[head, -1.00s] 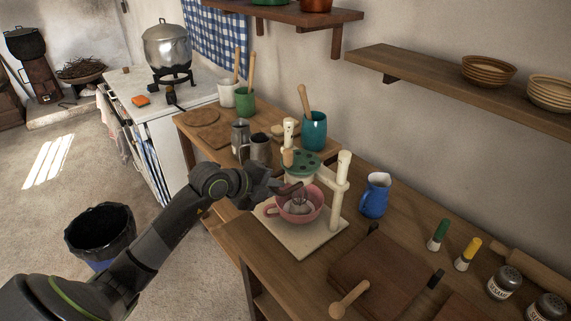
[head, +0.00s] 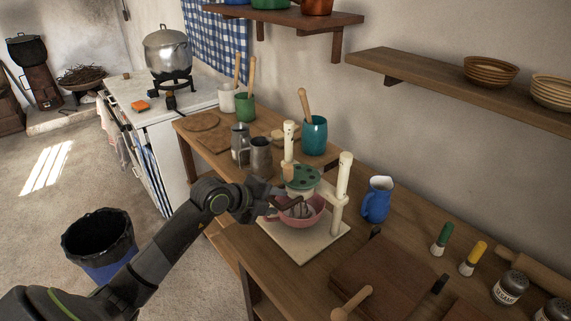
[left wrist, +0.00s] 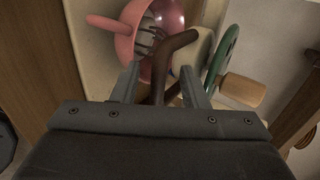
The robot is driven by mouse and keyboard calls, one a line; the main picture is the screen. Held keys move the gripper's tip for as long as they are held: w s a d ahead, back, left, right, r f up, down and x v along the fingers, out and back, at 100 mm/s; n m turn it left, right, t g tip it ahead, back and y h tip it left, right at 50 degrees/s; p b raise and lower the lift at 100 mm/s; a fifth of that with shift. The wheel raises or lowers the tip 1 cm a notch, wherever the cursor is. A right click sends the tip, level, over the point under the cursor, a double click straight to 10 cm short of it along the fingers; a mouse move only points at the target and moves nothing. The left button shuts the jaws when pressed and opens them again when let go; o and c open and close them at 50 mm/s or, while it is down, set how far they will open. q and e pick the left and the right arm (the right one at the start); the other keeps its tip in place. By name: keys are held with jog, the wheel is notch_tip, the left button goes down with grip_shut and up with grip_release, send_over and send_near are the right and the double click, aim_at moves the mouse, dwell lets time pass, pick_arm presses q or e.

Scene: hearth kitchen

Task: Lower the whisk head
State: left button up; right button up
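The whisk stand has a green disc-shaped head (head: 300,178) between two cream posts (head: 341,180) on a cream base (head: 318,243). Wire whisks (left wrist: 150,38) hang from the head into the pink bowl (head: 311,217), which also shows in the left wrist view (left wrist: 168,14). A dark brown bent crank (left wrist: 172,50) sticks out from the head. My left gripper (left wrist: 160,82) has its fingers apart on either side of this crank, with a gap visible at the left finger. A wooden knob (left wrist: 242,90) sits beside the green disc. My right gripper is not in view.
Two grey metal mugs (head: 260,155) stand behind the whisk stand, and a teal pot (head: 314,135) stands farther back. A blue jug (head: 377,198) is to the right. A wooden board (head: 385,275) lies in front. A bin (head: 100,245) stands on the floor at left.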

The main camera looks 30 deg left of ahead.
pick_arm(q)
jog(key=shift+r, duration=0.15)
jog(key=p+v, duration=0.5)
jog(key=shift+r+p, duration=0.15)
jog(key=shift+p, duration=0.15)
jog(key=shift+p+v, duration=0.65)
jog(key=shift+v, duration=0.2)
jog(key=shift+f, duration=0.2)
